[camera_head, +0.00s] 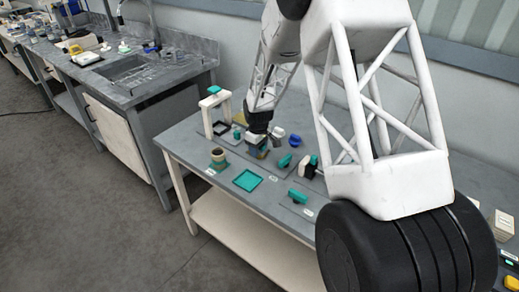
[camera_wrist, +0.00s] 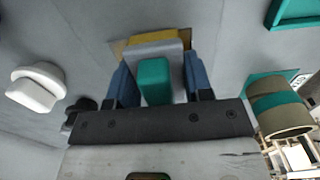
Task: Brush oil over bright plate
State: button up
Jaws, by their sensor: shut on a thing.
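My gripper (camera_wrist: 160,78) is shut on a block-like tool with a teal grip (camera_wrist: 154,82) and a pale grey body, seen between its blue fingers in the wrist view. A yellow strip shows at the tool's far end; I take it for the brush. A brownish-gold flat piece (camera_wrist: 119,46) peeks out beside that end, possibly the bright plate, mostly hidden by the tool. Whether they touch is unclear. In the head view my gripper (camera_head: 257,142) is low over the table. A round pot (camera_head: 218,155) on a teal base, perhaps the oil, stands left; the wrist view shows its teal band (camera_wrist: 278,100).
A white rounded piece (camera_wrist: 35,88) lies left in the wrist view.

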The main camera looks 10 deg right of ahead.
jog(key=shift+w+a, duration=0.6)
jog(key=shift+a, duration=0.05)
jog(key=shift+w, duration=0.1)
jog(key=shift+w+a, duration=0.8)
jog(key=shift+a, duration=0.05)
jog(key=shift+w+d, duration=0.25)
dwell(0.6)
jog(key=shift+d, duration=0.15)
dwell(0.6)
jog(key=shift+d, duration=0.1)
jog(key=shift+s+d+r, duration=0.1)
jog(key=shift+s+d, duration=0.65)
